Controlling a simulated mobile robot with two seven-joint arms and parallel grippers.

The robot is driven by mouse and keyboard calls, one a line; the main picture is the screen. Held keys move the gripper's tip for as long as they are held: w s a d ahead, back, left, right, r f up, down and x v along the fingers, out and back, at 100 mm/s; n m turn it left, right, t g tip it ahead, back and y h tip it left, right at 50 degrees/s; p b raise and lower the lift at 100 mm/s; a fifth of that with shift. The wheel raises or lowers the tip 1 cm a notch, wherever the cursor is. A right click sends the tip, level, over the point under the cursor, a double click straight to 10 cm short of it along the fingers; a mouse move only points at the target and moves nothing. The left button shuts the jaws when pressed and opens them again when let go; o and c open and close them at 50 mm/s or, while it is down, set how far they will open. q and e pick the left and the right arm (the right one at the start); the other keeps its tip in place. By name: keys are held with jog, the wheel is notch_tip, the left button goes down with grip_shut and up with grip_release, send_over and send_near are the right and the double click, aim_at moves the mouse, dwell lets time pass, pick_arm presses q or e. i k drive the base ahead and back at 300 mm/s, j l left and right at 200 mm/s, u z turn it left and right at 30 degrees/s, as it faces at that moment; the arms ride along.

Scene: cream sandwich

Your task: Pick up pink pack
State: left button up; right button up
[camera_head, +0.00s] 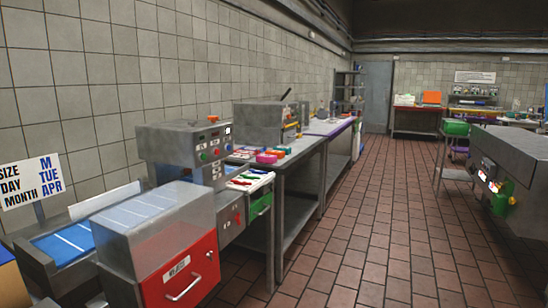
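A small bright pink object (266,158), likely the pink pack, lies on the metal counter (303,147) along the left wall. It is too small to make out its exact shape. An orange-red item (276,153) lies close behind it, and a green and blue item sits just beyond. Neither of my grippers shows in the head view, so nothing can be told of what they hold.
A grey machine with a red drawer (180,285) stands in the left foreground, with a control-panel machine (190,147) behind it. The tiled floor aisle (365,220) is clear. A grey metal unit (515,165) stands on the right. A green crate (456,127) sits farther back.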

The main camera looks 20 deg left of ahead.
aim_at(265, 159)
jog(key=i+j+u, duration=0.2)
jog(key=i, duration=0.5)
jog(key=i+l+u, duration=0.15)
jog(key=i, duration=1.3)
jog(key=i+l+u, duration=0.1)
jog(key=i+u, duration=0.2)
jog(key=i, duration=0.2)
jog(key=i+l+u, duration=0.15)
jog(key=i+u, duration=0.2)
jog(key=i+l+u, duration=0.3)
jog(key=i, duration=0.25)
